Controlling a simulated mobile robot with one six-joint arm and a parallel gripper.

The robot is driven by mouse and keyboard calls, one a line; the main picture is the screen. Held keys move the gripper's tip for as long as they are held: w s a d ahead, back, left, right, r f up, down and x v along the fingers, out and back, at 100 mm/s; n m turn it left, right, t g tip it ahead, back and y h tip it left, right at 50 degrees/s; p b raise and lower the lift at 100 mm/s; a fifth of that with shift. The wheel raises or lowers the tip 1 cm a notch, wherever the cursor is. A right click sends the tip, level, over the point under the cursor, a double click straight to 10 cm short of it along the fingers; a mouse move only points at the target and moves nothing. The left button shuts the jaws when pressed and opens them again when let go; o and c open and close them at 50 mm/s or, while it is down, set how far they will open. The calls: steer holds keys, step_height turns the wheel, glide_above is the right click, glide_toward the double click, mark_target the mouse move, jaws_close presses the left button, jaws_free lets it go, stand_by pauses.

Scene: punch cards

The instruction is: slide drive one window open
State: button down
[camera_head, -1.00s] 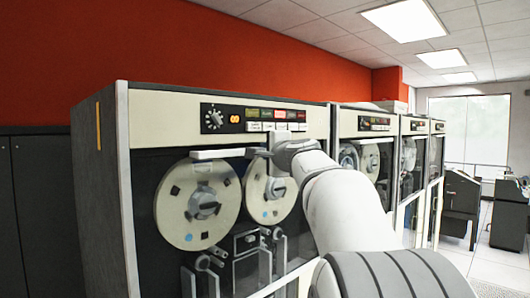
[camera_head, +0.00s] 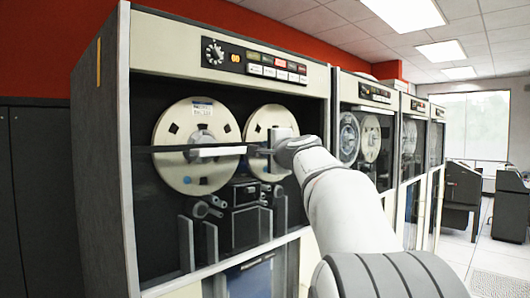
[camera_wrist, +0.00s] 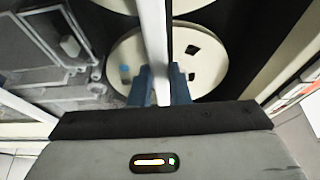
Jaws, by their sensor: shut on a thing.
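Drive one is the nearest tape cabinet (camera_head: 228,30), cream-framed with a dark side. Its window has a pale horizontal top bar (camera_head: 200,151), which crosses in front of the left reel (camera_head: 188,120) and right reel (camera_head: 268,118). The bar stands well below the button panel (camera_head: 255,62), and the upper opening above it looks clear. My gripper (camera_head: 276,150) is at the bar's right end. In the wrist view, the blue fingers of my gripper (camera_wrist: 163,92) are shut on the pale bar (camera_wrist: 154,35), with a reel (camera_wrist: 125,57) behind it. The fingertips are partly hidden in the head view.
More tape drives (camera_head: 365,135) stand in a row to the right. A dark cabinet (camera_head: 35,190) is at the left. Dark office machines (camera_head: 462,195) stand at the far right near a bright window (camera_head: 475,125). White floor (camera_head: 485,245) is clear there.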

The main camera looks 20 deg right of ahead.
step_height(320, 180, down, 29)
steer(key=b, duration=2.7)
steer(key=shift+r+b, duration=0.2)
steer(key=shift+b, duration=0.1)
steer(key=c, duration=1.4)
jaws_free()
steer(key=shift+o, duration=0.2)
steer(key=shift+s, duration=0.15)
steer(key=s, duration=0.7)
steer(key=shift+s, duration=0.3)
steer(key=shift+a, duration=0.15)
